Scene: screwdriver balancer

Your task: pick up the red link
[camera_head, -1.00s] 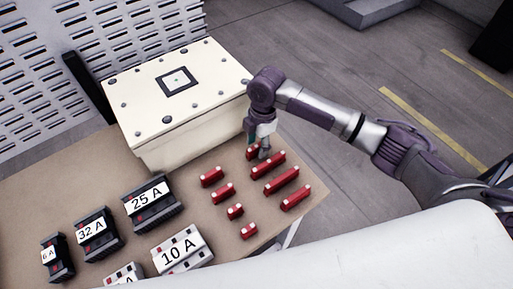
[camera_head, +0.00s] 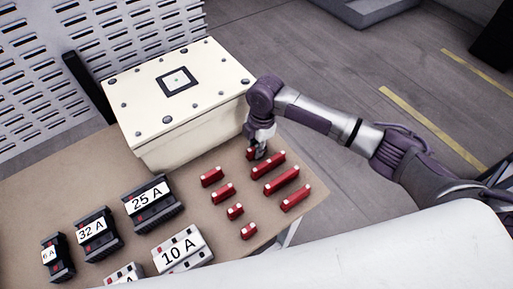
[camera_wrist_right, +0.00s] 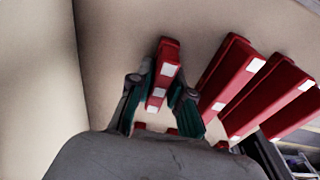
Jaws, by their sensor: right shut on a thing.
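Several red links with white end patches lie on the brown table (camera_head: 110,190). The red link between my right fingers shows at the back of the group (camera_head: 251,153) in the head view, next to the cream box. In the right wrist view this red link (camera_wrist_right: 164,66) stands between the two fingers. My right gripper (camera_wrist_right: 160,98) is shut on it, at or just above the table surface; the exact height cannot be told. In the head view the right gripper (camera_head: 260,150) partly hides the link. My left gripper is not in view.
The cream box (camera_head: 207,75) stands close to the left of my right gripper. Other red links (camera_head: 282,181) lie close to its right and front. Black breakers (camera_head: 153,204) and a white 10 A breaker (camera_head: 182,249) lie to the left and front.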

